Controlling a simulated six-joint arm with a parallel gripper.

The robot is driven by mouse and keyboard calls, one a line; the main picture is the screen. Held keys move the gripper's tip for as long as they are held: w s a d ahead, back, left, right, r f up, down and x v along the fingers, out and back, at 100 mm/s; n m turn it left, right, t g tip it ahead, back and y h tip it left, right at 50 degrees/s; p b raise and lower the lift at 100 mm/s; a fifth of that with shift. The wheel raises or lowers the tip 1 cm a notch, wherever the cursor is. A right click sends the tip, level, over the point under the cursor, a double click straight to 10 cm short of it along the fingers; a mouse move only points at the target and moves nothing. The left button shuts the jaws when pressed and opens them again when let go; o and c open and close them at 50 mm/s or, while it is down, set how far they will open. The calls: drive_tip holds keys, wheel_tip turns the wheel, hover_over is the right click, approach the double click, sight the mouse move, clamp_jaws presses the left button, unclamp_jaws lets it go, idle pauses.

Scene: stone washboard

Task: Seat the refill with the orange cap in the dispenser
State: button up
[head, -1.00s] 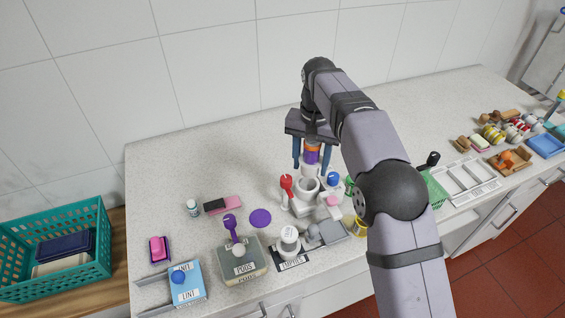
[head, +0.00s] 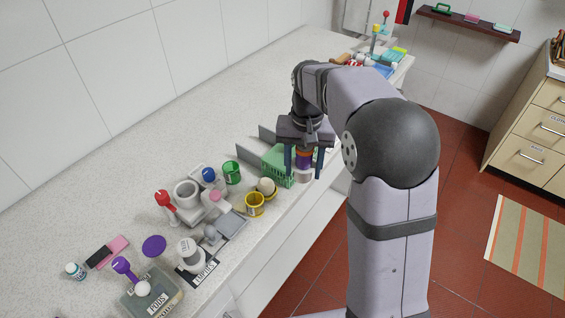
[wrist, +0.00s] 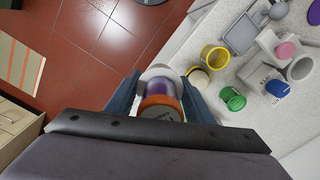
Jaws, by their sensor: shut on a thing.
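The refill has an orange cap (head: 304,152) and a purple body, with a pale lower end. My gripper (head: 304,168) is shut on it and holds it in the air by the counter's front edge, near a green basket. In the wrist view the refill (wrist: 160,100) sits between the fingers, with red floor behind it. What looks like the dispenser, a pale grey-white unit with a round open socket (head: 187,190), stands on the counter to the left, well apart from my gripper. Its socket also shows at the right of the wrist view (wrist: 301,69).
Near the socket stand a red-handled item (head: 166,202), blue-topped (head: 209,175) and pink-topped pieces, a green cup (head: 231,172) and a yellow cup (head: 254,205). The green basket (head: 278,165) is beside my gripper. The counter toward the wall is bare.

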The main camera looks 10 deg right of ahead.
drive_tip(key=shift+s+d, duration=0.3)
drive_tip(key=shift+d, duration=0.3)
drive_tip(key=w+a+r+n+p, duration=0.1)
drive_tip(key=w+a+p, duration=0.25)
drive_tip(key=a, duration=0.55)
drive_tip(key=w+a+r+n+p, duration=0.1)
drive_tip(key=w+a+p, duration=0.2)
drive_tip(key=a+p, duration=0.35)
drive_tip(key=s+a+f+n+p, duration=0.1)
drive_tip(key=s+a+n+p, duration=0.1)
drive_tip(key=a, duration=1.5)
drive_tip(key=shift+f+p, duration=0.35)
drive_tip(key=shift+p, duration=0.35)
drive_tip(key=shift+a+f, duration=0.1)
drive_tip(key=shift+f, duration=0.1)
